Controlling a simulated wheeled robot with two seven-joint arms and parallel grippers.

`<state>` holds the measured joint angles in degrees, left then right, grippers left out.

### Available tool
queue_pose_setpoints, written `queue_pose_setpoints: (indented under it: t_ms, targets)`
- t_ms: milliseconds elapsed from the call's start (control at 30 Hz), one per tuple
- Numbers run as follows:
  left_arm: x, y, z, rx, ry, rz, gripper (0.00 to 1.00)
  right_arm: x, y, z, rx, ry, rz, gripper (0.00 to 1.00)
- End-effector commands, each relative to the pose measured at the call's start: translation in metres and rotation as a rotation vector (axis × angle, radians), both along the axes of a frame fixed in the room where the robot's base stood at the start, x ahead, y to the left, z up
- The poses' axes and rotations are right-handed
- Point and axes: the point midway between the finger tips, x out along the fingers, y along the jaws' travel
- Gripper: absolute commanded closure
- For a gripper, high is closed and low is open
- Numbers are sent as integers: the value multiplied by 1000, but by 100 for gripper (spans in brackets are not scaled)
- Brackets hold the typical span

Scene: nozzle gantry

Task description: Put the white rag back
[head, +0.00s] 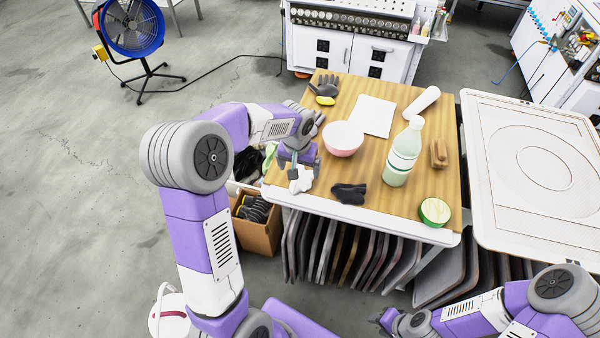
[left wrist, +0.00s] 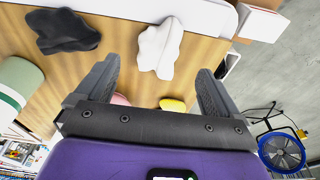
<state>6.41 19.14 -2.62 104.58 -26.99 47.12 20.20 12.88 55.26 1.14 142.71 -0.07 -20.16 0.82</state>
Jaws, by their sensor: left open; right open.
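The white rag (head: 302,181) lies crumpled on the wooden table near its left front edge. My left gripper (head: 294,176) is over it, pointing down, with a finger overlapping the rag in the head view. In the left wrist view the white rag (left wrist: 160,48) lies beyond and between the open fingertips (left wrist: 160,72), with nothing held. The gripper hides part of the rag in the head view. My right gripper (head: 392,320) is low at the bottom edge, away from the table, partly cut off and seemingly empty.
A black rag (head: 349,193) lies right of the white one.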

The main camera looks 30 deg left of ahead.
Motion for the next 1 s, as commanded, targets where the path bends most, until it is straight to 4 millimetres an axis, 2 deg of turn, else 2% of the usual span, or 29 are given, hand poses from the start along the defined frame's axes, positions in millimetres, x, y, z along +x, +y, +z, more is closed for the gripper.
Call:
queue_pose_setpoints:
  t_ms: [33,100,300,1000]
  targets:
    - [-1,0,14,1,-4,0,4,0,0,4,0,0,0,57]
    - [-3,-1,26,0,-2,0,4,0,0,6,0,0,0,57]
    - [-7,-2,47,-1,-1,-1,4,0,0,9,0,0,0,57]
    - [-8,-2,50,0,1,0,4,0,0,9,0,0,0,57]
